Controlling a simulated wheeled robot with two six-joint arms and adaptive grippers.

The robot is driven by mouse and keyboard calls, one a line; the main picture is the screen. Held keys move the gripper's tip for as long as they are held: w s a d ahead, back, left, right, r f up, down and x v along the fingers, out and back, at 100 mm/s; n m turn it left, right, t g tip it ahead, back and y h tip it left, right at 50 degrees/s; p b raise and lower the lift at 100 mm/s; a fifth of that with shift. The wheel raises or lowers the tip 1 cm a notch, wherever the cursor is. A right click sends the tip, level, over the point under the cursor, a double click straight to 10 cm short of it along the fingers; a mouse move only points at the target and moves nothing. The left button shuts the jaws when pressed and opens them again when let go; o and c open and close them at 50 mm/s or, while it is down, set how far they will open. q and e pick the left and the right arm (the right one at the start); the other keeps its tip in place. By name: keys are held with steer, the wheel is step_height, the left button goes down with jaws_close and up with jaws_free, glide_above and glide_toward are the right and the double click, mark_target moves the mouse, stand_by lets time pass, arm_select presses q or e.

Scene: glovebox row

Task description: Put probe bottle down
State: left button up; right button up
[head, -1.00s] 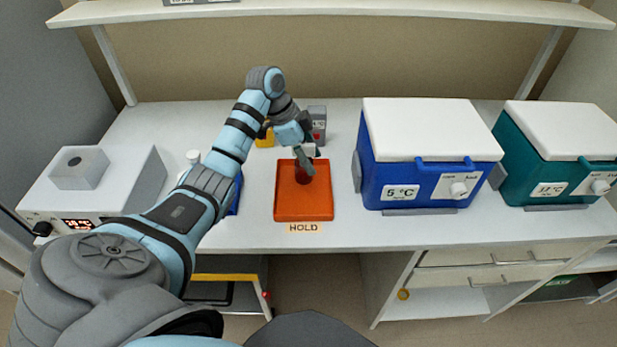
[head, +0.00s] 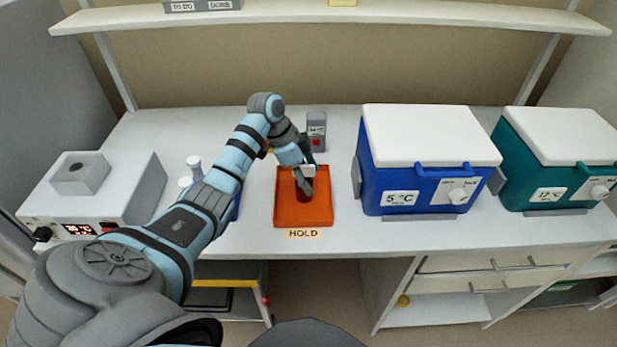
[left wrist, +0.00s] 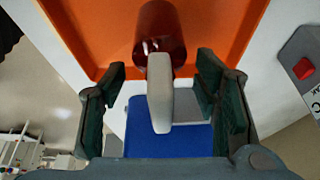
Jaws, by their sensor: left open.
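The probe bottle (head: 303,187) is dark red with a pale top and is at the middle of the orange tray (head: 284,214) marked HOLD. In the left wrist view the bottle (left wrist: 161,35) shows against the orange tray floor (left wrist: 95,30), its long pale top pointing towards my gripper. My left gripper (head: 303,172) is over the tray at the bottle's top. In the left wrist view its dark fingers (left wrist: 160,82) are open, one on each side of the pale top, with gaps visible. The bottle's base is partly hidden. My right gripper is not in view.
A blue 5 °C box (head: 416,178) stands right of the tray, with a teal box (head: 545,172) beyond it. A grey device (head: 316,128) stands behind the tray. White-capped bottles (head: 194,163) and a heater unit (head: 130,183) are left. A shelf (head: 400,14) runs above.

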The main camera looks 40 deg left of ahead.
arm_select(q)
steer(key=v, duration=1.1)
steer(key=shift+r+p, duration=0.2)
steer(key=shift+p, duration=0.15)
steer(key=shift+a, duration=0.1)
